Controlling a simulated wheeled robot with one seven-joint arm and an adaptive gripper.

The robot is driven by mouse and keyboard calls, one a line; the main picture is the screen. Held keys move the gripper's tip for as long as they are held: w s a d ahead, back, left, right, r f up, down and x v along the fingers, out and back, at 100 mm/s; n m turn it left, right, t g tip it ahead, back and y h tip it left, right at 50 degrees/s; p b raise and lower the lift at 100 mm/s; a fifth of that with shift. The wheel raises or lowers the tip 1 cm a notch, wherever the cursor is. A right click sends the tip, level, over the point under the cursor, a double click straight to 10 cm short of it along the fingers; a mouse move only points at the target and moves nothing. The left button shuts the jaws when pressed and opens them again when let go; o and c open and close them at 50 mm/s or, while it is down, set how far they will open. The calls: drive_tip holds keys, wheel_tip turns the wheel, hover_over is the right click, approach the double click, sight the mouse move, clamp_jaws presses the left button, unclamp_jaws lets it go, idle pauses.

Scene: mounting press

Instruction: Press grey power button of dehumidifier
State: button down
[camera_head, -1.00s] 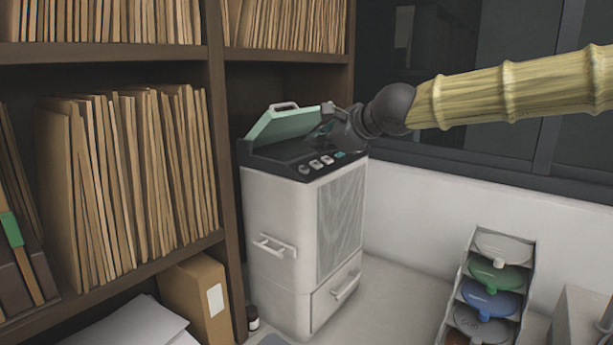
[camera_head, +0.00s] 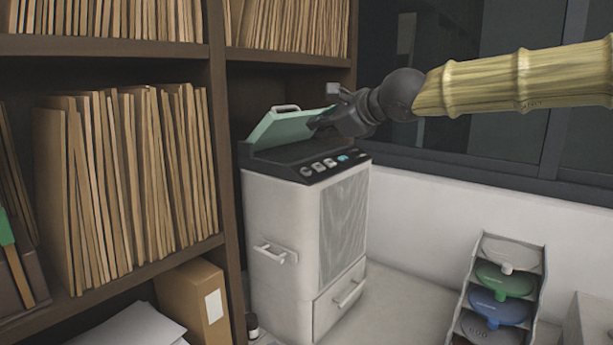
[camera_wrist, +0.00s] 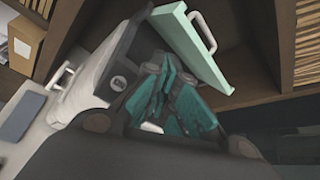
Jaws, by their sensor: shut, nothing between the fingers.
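The dehumidifier (camera_head: 280,220) is a white cabinet with a dark top panel and a raised green lid (camera_head: 290,128). A row of buttons runs along the panel's front edge: a round grey one (camera_head: 306,171) at the left, pale ones (camera_head: 324,164) in the middle and a bright blue-teal one (camera_head: 343,157) to the right. Which is the power button I cannot tell. My gripper (camera_head: 316,123) is shut and empty, above the panel and close to the lid. In the wrist view its teal fingers (camera_wrist: 178,105) hide much of the panel; one dark button (camera_wrist: 118,83) shows there.
A shelf of brown folders (camera_head: 130,180) stands close on the left. A dark-framed window (camera_head: 470,165) is behind the arm. A rack of coloured lids (camera_head: 505,278) stands at the lower right. The floor before the dehumidifier's right side is clear.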

drive_tip(key=f+b, duration=0.1)
drive_tip(key=w+a+f+b, duration=0.1)
drive_tip(key=f+b, duration=0.2)
drive_tip(key=f, duration=0.1)
drive_tip(key=shift+w+a+b, duration=0.15)
drive_tip(key=shift+a+b, duration=0.15)
drive_tip(key=shift+b, duration=0.1)
drive_tip(key=shift+w+a+f+b, duration=0.15)
drive_tip(key=shift+a+f+b, duration=0.1)
drive_tip(key=shift+f+b, duration=0.15)
drive_tip(key=shift+w+a+f+b, duration=0.15)
drive_tip(key=shift+a+f+b, duration=0.1)
drive_tip(key=shift+f, duration=0.2)
drive_tip(key=shift+f, duration=0.15)
idle(0.4)
drive_tip(key=shift+w+a+f, duration=0.1)
drive_tip(key=shift+w+f, duration=0.05)
drive_tip(key=shift+f, duration=0.1)
drive_tip(key=shift+a+f+b, duration=0.15)
drive_tip(key=shift+f+b, duration=0.2)
drive_tip(key=shift+b, duration=0.1)
idle(0.8)
drive_tip(key=shift+r, duration=0.1)
idle(0.4)
drive_tip(key=shift+d+r+p, duration=0.3)
drive_tip(key=shift+r+p, duration=0.35)
drive_tip(key=shift+p, duration=0.25)
